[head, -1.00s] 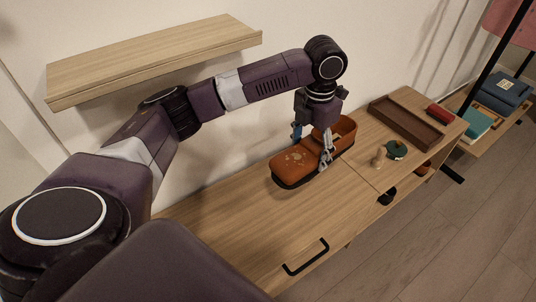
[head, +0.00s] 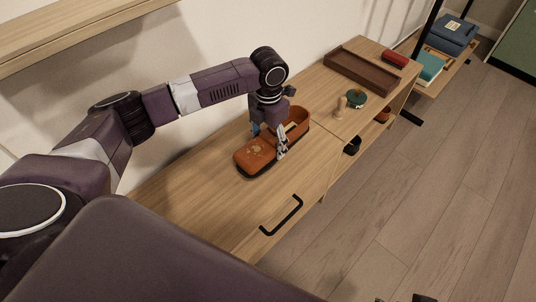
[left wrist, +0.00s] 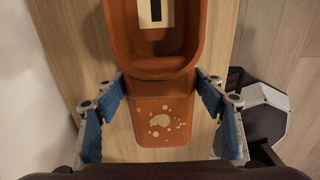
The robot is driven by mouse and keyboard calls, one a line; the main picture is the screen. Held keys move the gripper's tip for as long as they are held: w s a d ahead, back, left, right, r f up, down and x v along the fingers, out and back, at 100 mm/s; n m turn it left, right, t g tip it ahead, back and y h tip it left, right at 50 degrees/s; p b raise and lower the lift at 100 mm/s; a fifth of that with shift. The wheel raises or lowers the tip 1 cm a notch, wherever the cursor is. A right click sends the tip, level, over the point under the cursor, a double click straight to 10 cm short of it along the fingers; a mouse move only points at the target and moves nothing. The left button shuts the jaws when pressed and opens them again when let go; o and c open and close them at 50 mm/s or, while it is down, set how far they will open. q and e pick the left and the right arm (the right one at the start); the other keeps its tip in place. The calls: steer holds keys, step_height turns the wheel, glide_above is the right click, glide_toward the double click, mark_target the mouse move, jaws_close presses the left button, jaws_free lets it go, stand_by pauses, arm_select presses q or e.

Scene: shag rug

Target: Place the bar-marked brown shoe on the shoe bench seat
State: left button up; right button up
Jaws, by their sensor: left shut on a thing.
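The brown shoe (head: 256,154) is orange-brown with a dark sole and pale spots on its toe. It is at the wooden cabinet top (head: 205,200); I cannot tell whether it touches it. In the left wrist view the shoe (left wrist: 165,122) shows a pale insole label with a black bar (left wrist: 155,10). My left gripper (head: 282,150) is shut on the shoe, with its blue-padded fingers on either side, also in the left wrist view (left wrist: 163,105). A low wooden bench (head: 433,84) stands at the far right; I cannot tell whether it is the shoe bench.
A brown tray (head: 360,72), a red case (head: 395,60), a green-topped round object (head: 356,98) and a wooden peg (head: 340,107) sit on the cabinet's far part. Teal (head: 430,68) and blue (head: 452,36) items occupy the bench.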

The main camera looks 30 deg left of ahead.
arm_select(q)
step_height(320, 180, down, 4)
steer(key=shift+s+r+b, duration=0.1)
steer(key=shift+r+b, duration=0.1)
steer(key=shift+b, duration=0.4)
step_height(320, 180, down, 2)
steer(key=shift+f, duration=0.1)
arm_select(e)
steer(key=w, duration=0.1)
steer(key=w+t, duration=0.1)
steer(key=shift+w+a+f, duration=0.25)
steer(key=shift+w+a, duration=0.05)
steer(key=shift+a, duration=0.05)
arm_select(q)
steer(key=o, duration=1.5)
steer(key=shift+c, duration=0.2)
arm_select(e)
steer(key=shift+s, duration=0.1)
